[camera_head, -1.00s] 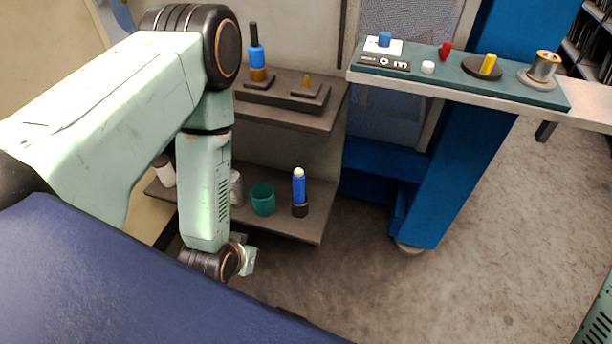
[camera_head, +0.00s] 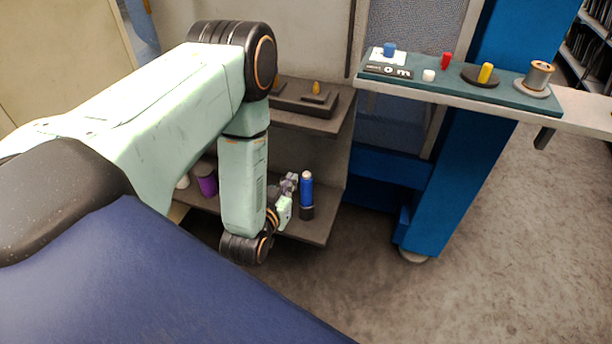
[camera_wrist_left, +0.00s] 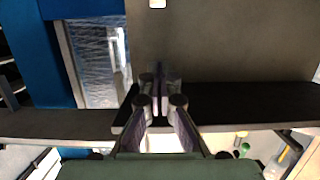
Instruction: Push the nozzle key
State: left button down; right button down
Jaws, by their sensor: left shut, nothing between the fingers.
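No key here is legibly marked as the nozzle key, so I cannot tell which one it is. A dark block (camera_head: 290,101) with a small orange-yellow peg (camera_head: 316,88) sits on the upper shelf. A blue knob (camera_head: 389,49) stands on a white plate on the teal board at the upper right. My left gripper (camera_head: 288,186) is over the lower shelf, just left of a blue bottle with a pale top (camera_head: 306,190). Its fingers are shut and empty; they show in the left wrist view (camera_wrist_left: 160,88). My right gripper is out of view.
The teal board (camera_head: 450,86) also holds a red peg (camera_head: 446,61), a white knob (camera_head: 428,75), a yellow peg (camera_head: 485,72) and a metal spool (camera_head: 539,75). A purple container (camera_head: 206,180) stands on the lower shelf (camera_head: 310,232). Open floor lies right.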

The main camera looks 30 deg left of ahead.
pick_arm(q)
jog(key=shift+w, duration=0.15)
jog(key=b, duration=0.3)
send_over(307, 176)
jog(key=s, duration=0.2)
notch_tip(307, 176, down, 2)
jog(key=f, duration=0.1)
jog(key=shift+w+f+b, duration=0.1)
jog(key=shift+f+b, duration=0.85)
jog(key=shift+f, duration=0.8)
